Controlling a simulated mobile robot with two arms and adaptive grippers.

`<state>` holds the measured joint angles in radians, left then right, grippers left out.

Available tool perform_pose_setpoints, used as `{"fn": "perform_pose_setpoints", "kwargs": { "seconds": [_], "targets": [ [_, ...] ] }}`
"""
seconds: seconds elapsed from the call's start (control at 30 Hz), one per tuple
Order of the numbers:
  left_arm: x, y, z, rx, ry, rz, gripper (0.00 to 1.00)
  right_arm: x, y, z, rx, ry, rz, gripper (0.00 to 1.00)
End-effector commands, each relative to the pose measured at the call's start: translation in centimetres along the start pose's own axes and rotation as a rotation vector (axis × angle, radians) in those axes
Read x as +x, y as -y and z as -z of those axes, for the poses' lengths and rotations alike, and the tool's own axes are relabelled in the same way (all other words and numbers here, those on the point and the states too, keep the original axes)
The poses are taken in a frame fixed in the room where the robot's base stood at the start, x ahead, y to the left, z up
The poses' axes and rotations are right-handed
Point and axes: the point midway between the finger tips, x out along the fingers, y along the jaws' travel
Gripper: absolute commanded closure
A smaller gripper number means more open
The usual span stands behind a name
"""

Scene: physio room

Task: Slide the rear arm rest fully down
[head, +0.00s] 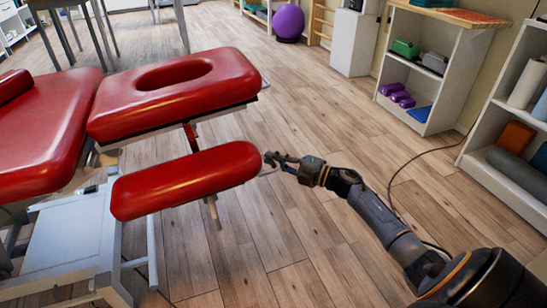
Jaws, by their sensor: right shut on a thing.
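A red padded treatment table stands at the left of the head view. Its headrest (173,93) has an oval face hole. Below the headrest, nearer to me, is a long red padded arm rest (186,180), apart from it and lower. A second red pad (14,86) shows at the far left edge, beside the main cushion (45,130). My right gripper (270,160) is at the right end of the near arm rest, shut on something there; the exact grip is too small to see. My left gripper is not in view.
A shelf (440,75) with purple dumbbells (397,94) and another shelf (510,185) with rolls stand on the right. A cable (408,160) runs over the floor. The middle floor is clear.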

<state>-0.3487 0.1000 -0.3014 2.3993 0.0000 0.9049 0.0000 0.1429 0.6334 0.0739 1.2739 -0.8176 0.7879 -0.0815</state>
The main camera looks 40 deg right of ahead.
Motion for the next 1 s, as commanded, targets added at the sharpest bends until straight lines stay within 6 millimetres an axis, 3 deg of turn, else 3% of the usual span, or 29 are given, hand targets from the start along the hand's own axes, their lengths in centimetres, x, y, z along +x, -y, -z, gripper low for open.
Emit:
{"fn": "perform_pose_setpoints", "kwargs": {
  "seconds": [0.2, 0.77, 0.8, 0.9, 1.0],
  "targets": [
    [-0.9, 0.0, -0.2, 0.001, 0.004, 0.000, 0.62, -0.2, 1.5, -0.1, 0.002, -0.002, 0.004, 1.00],
    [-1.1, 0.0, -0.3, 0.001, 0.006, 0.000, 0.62, -0.3, 2.0, -0.1, 0.003, -0.002, 0.009, 1.00],
    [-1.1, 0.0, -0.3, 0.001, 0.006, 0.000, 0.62, -0.3, 2.1, -0.1, 0.003, -0.001, 0.009, 0.88],
    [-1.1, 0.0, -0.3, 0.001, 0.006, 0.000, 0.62, -0.3, 2.0, -0.1, 0.003, -0.001, 0.008, 0.68],
    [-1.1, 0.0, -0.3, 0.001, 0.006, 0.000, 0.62, -0.3, 1.9, -0.1, 0.002, -0.001, 0.006, 0.68]
  ]
}}
